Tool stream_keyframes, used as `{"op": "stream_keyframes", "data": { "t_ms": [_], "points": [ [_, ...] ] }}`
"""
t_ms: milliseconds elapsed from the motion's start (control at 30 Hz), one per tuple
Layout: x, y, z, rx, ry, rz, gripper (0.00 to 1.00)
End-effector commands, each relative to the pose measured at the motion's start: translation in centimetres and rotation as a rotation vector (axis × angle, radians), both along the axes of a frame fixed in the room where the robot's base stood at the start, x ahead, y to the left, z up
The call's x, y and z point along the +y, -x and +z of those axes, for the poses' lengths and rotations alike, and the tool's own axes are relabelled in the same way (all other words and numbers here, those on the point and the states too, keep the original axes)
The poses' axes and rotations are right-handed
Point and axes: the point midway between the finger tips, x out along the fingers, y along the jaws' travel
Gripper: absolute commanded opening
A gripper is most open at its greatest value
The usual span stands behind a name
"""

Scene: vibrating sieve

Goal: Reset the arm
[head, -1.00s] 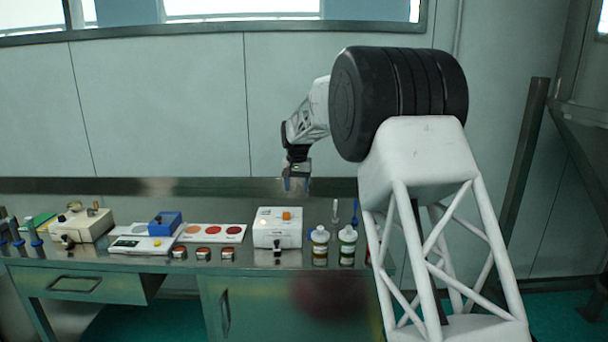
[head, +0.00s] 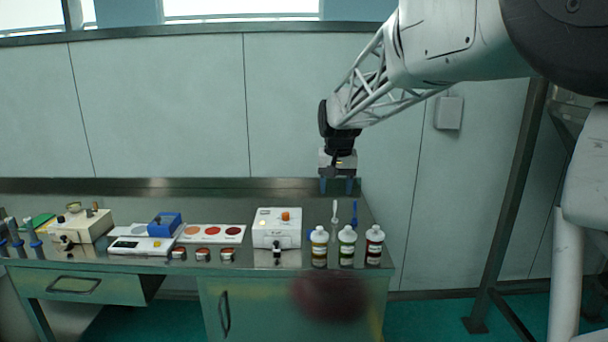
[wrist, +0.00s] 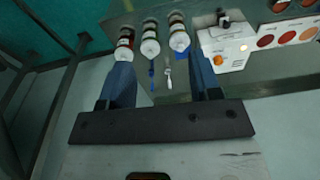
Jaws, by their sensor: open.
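My gripper (head: 337,186) hangs in the air above the back right part of the bench, its blue fingers pointing down. In the wrist view its two fingers (wrist: 160,85) are spread apart, with nothing held between them. My arm reaches in from the upper right in the head view. Below the gripper, a white spoon-like tool (head: 334,214) and a blue one (head: 354,214) stand at the bench's right end; both also show between the fingers in the wrist view.
Three bottles (head: 347,247) stand along the bench's front right edge. A white device (head: 277,229) with an orange knob is left of them. Further left are a colour card (head: 212,233), small jars (head: 202,255), a scale with a blue tray (head: 165,225), and a beige device (head: 83,226).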

Motion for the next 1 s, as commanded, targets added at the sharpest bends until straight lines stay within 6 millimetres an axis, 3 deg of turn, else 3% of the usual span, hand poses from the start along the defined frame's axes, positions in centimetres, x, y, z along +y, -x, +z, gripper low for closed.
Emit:
{"op": "stream_keyframes", "data": {
  "t_ms": [433, 1000],
  "points": [
    [-3.9, 11.5, 1.1, -0.036, 0.003, 0.008, 0.58],
    [-7.5, 26.1, -1.0, -0.078, 0.01, 0.02, 0.58]
  ]
}}
